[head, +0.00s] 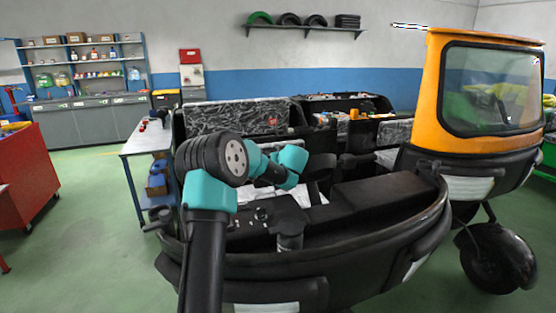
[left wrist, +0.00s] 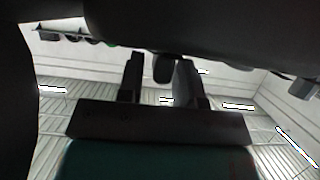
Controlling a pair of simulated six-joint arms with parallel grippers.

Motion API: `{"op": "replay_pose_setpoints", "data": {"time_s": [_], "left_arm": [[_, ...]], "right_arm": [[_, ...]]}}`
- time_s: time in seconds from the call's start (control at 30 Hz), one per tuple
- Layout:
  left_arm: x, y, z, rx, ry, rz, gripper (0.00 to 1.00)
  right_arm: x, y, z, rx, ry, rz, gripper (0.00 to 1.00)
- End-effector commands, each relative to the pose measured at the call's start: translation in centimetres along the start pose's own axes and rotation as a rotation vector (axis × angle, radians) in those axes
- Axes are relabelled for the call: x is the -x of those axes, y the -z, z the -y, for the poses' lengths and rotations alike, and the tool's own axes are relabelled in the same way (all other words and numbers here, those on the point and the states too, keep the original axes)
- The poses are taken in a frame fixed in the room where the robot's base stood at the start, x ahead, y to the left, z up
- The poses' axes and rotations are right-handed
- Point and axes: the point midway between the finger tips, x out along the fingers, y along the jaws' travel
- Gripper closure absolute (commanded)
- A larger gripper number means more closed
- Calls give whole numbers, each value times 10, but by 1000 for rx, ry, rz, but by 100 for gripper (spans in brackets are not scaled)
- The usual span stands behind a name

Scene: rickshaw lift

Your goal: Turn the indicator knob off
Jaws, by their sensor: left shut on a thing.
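My left gripper (left wrist: 162,75) shows in the left wrist view, its two dark fingers pointing up the picture. It is shut on a small dark rounded thing, the indicator knob (left wrist: 163,67), seen between the fingertips under a large dark overhanging surface. In the head view my left arm reaches over the black dashboard (head: 252,222) of the open rickshaw front (head: 365,250). The fingers and the knob cannot be made out there. The knob's turn position cannot be read. My right gripper is in neither view.
The rickshaw's orange-framed windshield (head: 436,90) stands at the right, above a black wheel (head: 492,262). A workbench (head: 148,142) stands behind the arm at left, and a red cabinet (head: 28,178) at the far left. Green floor (head: 90,235) is clear between them.

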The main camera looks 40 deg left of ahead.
Motion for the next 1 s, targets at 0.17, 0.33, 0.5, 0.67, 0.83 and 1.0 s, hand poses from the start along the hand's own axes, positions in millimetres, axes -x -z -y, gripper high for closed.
{"op": "replay_pose_setpoints", "data": {"time_s": [0.17,0.33,0.5,0.67,0.83,1.0], "left_arm": [[0,-1,0,0,0,1,91],[0,-1,0,0,1,1,60],[0,0,0,1,1,0,57],[2,0,0,1,1,0,57],[14,0,0,0,1,0,57],[40,1,0,1,-1,-1,57]], "right_arm": [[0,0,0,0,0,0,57],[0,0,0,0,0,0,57],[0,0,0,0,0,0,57],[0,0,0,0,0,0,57],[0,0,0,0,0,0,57],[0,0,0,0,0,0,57]]}}
